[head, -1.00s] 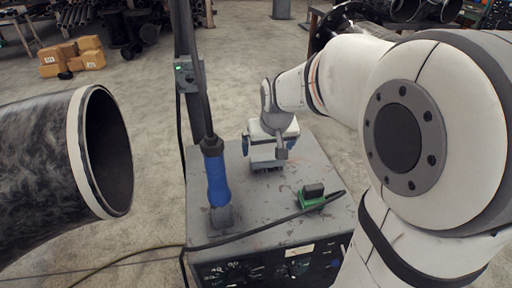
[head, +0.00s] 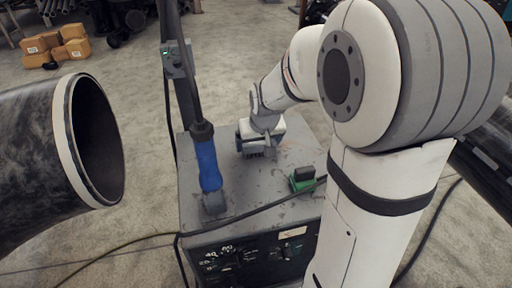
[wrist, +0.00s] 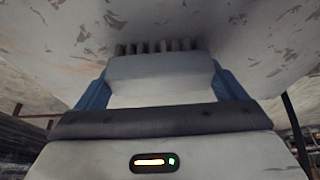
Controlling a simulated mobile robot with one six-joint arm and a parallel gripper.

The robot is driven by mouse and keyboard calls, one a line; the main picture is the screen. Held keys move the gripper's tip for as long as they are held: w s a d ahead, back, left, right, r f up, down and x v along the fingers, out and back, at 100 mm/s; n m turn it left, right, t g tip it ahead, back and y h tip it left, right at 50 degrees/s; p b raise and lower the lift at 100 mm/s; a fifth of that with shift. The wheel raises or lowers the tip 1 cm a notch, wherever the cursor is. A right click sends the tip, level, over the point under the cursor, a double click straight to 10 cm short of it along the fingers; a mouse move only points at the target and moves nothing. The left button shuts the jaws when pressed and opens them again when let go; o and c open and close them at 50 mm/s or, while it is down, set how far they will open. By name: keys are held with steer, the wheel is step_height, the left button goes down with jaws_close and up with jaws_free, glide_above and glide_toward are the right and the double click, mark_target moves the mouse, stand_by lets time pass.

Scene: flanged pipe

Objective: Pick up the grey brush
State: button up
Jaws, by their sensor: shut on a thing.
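The grey brush (wrist: 160,72) is a pale grey block with a row of darker bristles on its far side in the wrist view. My gripper (head: 260,148) is shut on it, with a blue finger at each side of the block. In the head view my gripper points down over the back of the grey cabinet top, and its body and fingers hide most of the brush. The bristles face the scuffed cabinet top. I cannot tell whether they touch it.
On the cabinet (head: 240,205) stand a blue-handled tool (head: 208,165) at left and a green-and-black object (head: 304,179) at right front. A dark post (head: 180,90) rises behind. A large black pipe (head: 35,145) is at left. A cable crosses the cabinet front.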

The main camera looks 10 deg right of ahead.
steer(key=shift+c, duration=0.9)
step_height(320, 180, up, 10)
steer(key=shift+r+p, duration=0.1)
steer(key=shift+p, duration=0.2)
